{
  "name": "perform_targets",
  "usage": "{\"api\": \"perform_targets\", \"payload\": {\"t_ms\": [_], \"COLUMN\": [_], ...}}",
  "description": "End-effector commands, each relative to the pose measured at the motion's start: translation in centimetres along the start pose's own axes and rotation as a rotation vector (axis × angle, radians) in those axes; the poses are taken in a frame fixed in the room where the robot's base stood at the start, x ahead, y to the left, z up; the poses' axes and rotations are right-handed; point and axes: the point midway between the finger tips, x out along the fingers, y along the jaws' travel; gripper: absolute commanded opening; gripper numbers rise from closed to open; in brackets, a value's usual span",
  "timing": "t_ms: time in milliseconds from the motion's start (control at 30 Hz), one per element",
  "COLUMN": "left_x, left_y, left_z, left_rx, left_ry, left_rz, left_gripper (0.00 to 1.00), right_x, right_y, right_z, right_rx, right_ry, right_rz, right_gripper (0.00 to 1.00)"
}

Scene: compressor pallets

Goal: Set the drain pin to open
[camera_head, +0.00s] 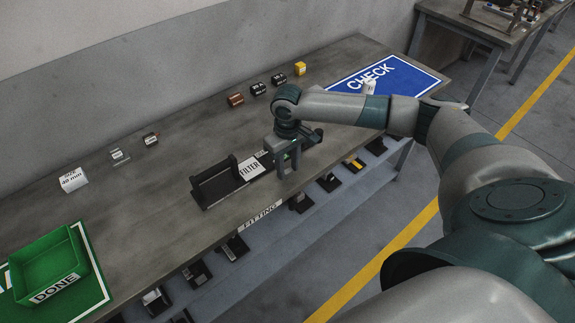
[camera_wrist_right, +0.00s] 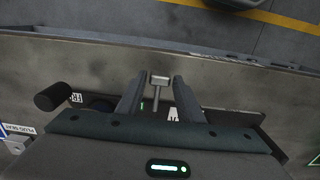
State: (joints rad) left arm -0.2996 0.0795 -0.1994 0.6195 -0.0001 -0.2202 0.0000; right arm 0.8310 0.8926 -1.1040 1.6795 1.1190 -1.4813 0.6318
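My right gripper (camera_head: 286,168) points down over a dark fixture (camera_head: 212,188) on the workbench, beside a white "FILTER" label (camera_head: 250,168). In the right wrist view, a small grey T-shaped piece (camera_wrist_right: 160,78), which looks like the drain pin, stands between the fingers of my right gripper (camera_wrist_right: 159,88). The fingers are apart, with a gap on each side of the piece. In the head view the gripper hides this piece. I cannot tell its setting. My left gripper is not in view.
A green "DONE" bin (camera_head: 78,262) stands at the left end of the bench, and a blue "CHECK" mat (camera_head: 405,78) lies at the right. Several small labelled parts, such as a yellow block (camera_head: 299,68), line the back. A dark cylinder (camera_wrist_right: 58,97) sits beside the gripper.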

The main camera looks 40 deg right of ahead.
Motion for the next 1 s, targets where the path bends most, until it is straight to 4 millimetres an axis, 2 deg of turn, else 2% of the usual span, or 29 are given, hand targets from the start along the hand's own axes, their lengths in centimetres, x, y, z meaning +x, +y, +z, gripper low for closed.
{"api": "perform_targets", "payload": {"t_ms": [367, 567, 767, 1000], "left_x": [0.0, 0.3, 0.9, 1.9], "left_y": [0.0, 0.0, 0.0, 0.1], "left_z": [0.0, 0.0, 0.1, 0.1], "left_rx": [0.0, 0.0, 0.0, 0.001], "left_ry": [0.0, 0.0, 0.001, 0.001], "left_rz": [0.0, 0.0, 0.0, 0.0], "left_gripper": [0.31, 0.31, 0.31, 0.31], "right_x": [-0.1, -1.0, -3.5, -8.3], "right_y": [0.0, 0.0, 0.0, 0.0], "right_z": [0.0, -0.1, -0.1, -0.2], "right_rx": [0.0, 0.0, -0.001, -0.001], "right_ry": [0.001, 0.002, 0.004, 0.005], "right_rz": [0.0, 0.0, 0.0, -0.001], "right_gripper": [0.45, 0.45, 0.45, 0.45]}}
